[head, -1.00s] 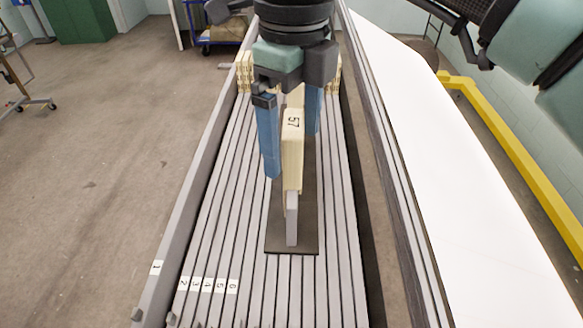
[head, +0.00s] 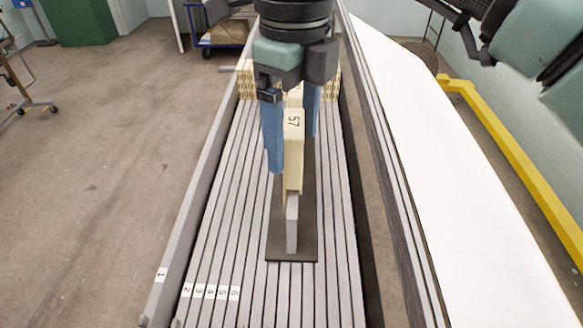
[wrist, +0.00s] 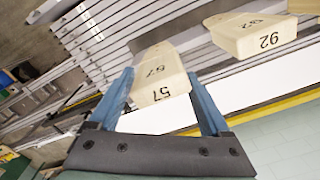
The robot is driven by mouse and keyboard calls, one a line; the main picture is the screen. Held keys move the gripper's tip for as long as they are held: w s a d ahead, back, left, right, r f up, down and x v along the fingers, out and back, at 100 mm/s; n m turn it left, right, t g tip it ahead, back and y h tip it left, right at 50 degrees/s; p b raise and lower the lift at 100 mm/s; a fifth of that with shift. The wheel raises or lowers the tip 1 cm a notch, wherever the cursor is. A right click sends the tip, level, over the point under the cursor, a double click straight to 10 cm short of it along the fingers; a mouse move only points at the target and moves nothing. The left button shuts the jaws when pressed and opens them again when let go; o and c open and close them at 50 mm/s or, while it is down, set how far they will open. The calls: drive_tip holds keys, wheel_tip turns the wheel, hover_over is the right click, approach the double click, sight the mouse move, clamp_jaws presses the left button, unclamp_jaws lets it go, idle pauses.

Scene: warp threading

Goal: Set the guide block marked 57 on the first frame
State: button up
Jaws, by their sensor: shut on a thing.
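The cream guide block marked 57 (head: 293,135) stands long and narrow between the two blue fingers of my gripper (head: 293,158). In the wrist view the block's marked end (wrist: 163,92) also lies between the fingers (wrist: 162,82), which are shut on it. Numbered long grey rails run away from me; the first frame, labelled 1 (head: 161,274), is at the far left, apart from the block. A grey upright piece (head: 292,232) and a dark plate (head: 308,248) show at the near end of the block. Whether the block touches them is unclear.
A long white panel (head: 440,180) lies to the right, with a yellow rail (head: 520,155) beyond.

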drive_tip(key=shift+r+p, duration=3.25)
drive_tip(key=shift+r, duration=1)
drive_tip(key=shift+f, duration=0.1)
